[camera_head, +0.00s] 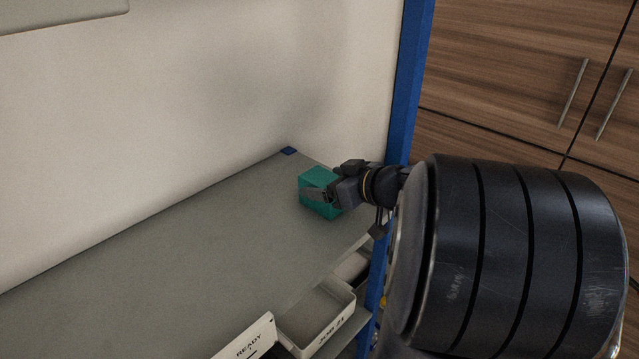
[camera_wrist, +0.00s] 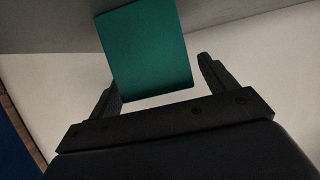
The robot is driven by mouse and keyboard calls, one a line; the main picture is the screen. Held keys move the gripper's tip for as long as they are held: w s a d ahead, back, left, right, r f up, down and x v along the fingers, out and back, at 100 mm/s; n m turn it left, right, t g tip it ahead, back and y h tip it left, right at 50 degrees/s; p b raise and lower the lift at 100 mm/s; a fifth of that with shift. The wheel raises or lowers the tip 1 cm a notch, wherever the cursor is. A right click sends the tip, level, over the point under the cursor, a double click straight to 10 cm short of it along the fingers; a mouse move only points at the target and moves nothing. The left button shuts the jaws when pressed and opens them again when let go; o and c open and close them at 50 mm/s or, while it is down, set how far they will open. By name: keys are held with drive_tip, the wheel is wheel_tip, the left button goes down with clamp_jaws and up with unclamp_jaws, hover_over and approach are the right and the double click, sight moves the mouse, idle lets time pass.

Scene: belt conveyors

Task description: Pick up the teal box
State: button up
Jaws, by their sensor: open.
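The teal box (camera_head: 318,178) sits on the grey shelf (camera_head: 200,240) near its far right end, close to the blue post. My gripper (camera_head: 322,192) is at the box, with a finger in front of its near side in the head view. In the wrist view the teal box (camera_wrist: 147,48) shows between and beyond the two dark fingers of my gripper (camera_wrist: 158,80), which are spread apart. A gap shows between the box and the right finger. The left finger's tip is partly hidden by the box, and I cannot tell whether it touches.
A blue post (camera_head: 408,85) stands right behind my wrist. A pale wall (camera_head: 180,120) backs the shelf. Below the shelf are white bins (camera_head: 318,322) and a READY sign (camera_head: 245,342). Wooden cabinets (camera_head: 500,70) stand at the right. The shelf's left part is clear.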

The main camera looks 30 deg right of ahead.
drive_tip(key=shift+x, duration=0.75)
drive_tip(key=shift+c, duration=0.2)
drive_tip(key=c, duration=1.1)
drive_tip(key=shift+r, duration=0.1)
drive_tip(key=shift+c, duration=0.2)
